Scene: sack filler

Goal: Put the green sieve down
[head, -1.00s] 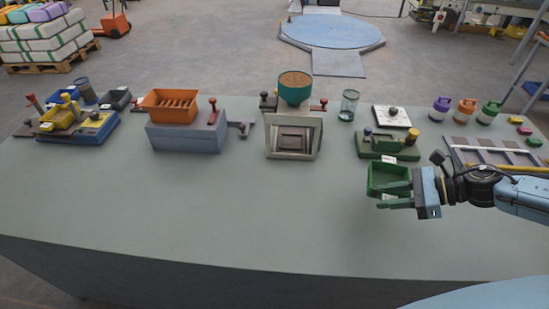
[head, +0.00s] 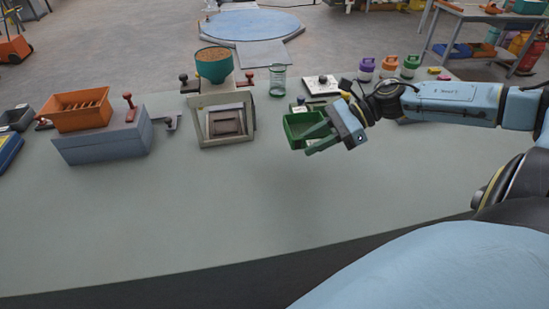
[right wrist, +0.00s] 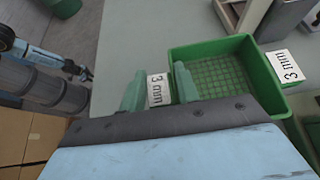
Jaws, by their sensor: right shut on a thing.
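The green sieve (head: 300,127) is a small open tray with a mesh floor, held above the table right of centre. In the right wrist view it shows beyond the fingers (right wrist: 215,72), with a white "3 mm" label on its far side. My right gripper (head: 316,141) is shut on the sieve's near side. In the right wrist view a second "3 mm" label shows between its fingers (right wrist: 158,88). The green stand behind the sieve is mostly hidden in the head view; a green part shows at lower right in the wrist view. My left gripper is out of view.
The grey table (head: 200,215) is clear in front. Behind stand a hopper (head: 214,66) over a framed box, a glass jar (head: 277,80) and a white plate with a knob (head: 322,85). The orange tray on a grey block (head: 80,109) is at left.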

